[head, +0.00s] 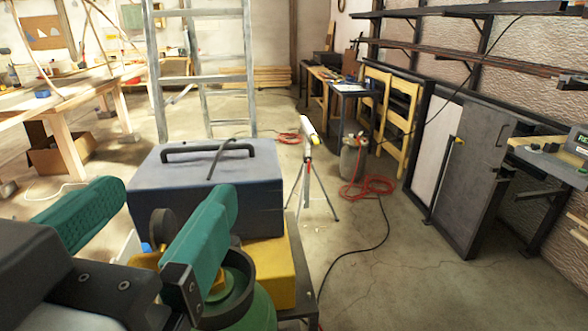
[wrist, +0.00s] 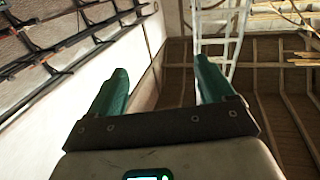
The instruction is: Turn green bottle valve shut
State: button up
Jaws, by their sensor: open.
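The green bottle (head: 258,312) stands at the bottom of the head view, mostly cut off by the frame edge. A dark collar (head: 240,283) rings its top, and some brass (head: 217,286) shows inside it. A dark round knob (head: 163,228) on a brass body shows between my fingers in the picture; I cannot tell whether it is the bottle's valve. My gripper (head: 168,195) is open, its teal fingers wide apart. The right finger passes in front of the collar and hides part of the valve area. In the wrist view my gripper (wrist: 160,72) is empty, and no bottle shows.
A blue-grey case (head: 240,190) with a black handle and a yellow box (head: 278,270) stand just behind the bottle. A stepladder (head: 205,75), a tripod (head: 309,175) and a red hose (head: 370,187) are farther off. Concrete floor (head: 420,280) is open at the right.

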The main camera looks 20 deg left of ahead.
jog(key=shift+s+d+r, duration=0.1)
jog(key=shift+s, duration=0.1)
